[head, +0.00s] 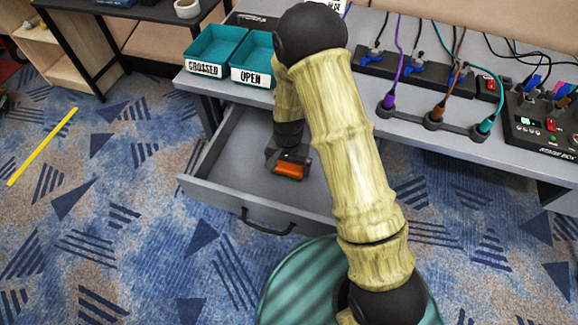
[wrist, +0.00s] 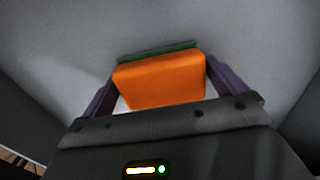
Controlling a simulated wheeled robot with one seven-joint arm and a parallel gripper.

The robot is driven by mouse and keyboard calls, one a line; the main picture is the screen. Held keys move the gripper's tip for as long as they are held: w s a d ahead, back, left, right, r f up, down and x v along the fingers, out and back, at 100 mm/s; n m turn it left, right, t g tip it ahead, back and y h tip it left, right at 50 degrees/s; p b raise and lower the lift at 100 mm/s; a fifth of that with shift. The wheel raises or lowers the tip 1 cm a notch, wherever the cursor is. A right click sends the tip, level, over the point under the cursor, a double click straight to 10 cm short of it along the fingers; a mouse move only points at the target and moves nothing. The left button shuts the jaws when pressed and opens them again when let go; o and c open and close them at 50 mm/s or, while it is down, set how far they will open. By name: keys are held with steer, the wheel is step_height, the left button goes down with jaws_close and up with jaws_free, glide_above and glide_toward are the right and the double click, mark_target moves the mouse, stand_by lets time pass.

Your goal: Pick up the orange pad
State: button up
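The orange pad (wrist: 160,82) is a block with a dark green layer along its far edge. It sits slightly tilted between the two fingers of my gripper (wrist: 161,68) in the wrist view. Both fingertips meet its sides with no clear gap, so my gripper looks shut on it. In the head view the pad (head: 288,171) shows orange under my gripper (head: 288,165), inside the open grey drawer (head: 225,190). Whether the pad touches the drawer floor cannot be told.
The drawer's front wall and dark handle stand near my gripper. Teal trays marked CROSSED (head: 214,48) and OPEN (head: 253,60) sit on the desk above. A strip with purple, brown and teal plugs (head: 435,120) lies to the right. The drawer's left part is empty.

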mark_target(288, 165)
steer(key=c, duration=0.5)
step_height(288, 165, up, 10)
steer(key=shift+p, duration=0.85)
steer(key=o, duration=0.4)
steer(key=shift+c, duration=0.2)
steer(key=c, duration=0.3)
